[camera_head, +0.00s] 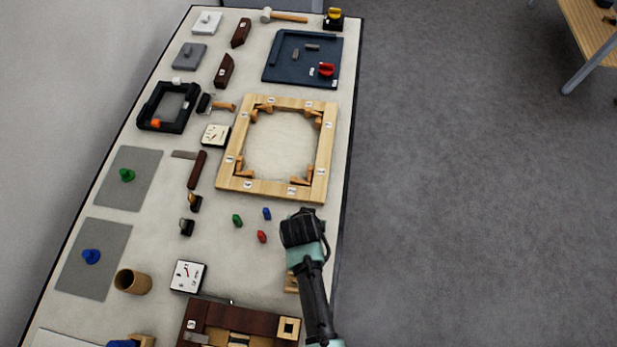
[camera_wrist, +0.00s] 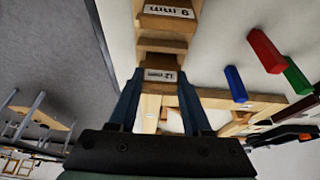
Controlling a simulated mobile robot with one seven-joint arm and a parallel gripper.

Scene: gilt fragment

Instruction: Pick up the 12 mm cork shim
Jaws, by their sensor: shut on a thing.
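The 12 mm cork shim (camera_wrist: 160,75), a tan block with a white "12 mm" label, is between the fingers of my gripper (camera_wrist: 161,84) in the wrist view. The fingers are shut on its two sides. Beside it is another tan wooden piece with a "9 mm" label (camera_wrist: 168,10). I cannot tell whether the 12 mm shim touches what lies under it. In the head view my arm's end is at the table's right edge, below the wooden frame. It hides the shim and the fingertips there.
A light wooden frame (camera_head: 227,150) with corner pieces lies above my arm's end. Small green (camera_head: 237,221), blue (camera_head: 267,213) and red (camera_head: 262,237) pieces lie to its left. A dark red-brown box (camera_head: 198,313) stands at the bottom.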

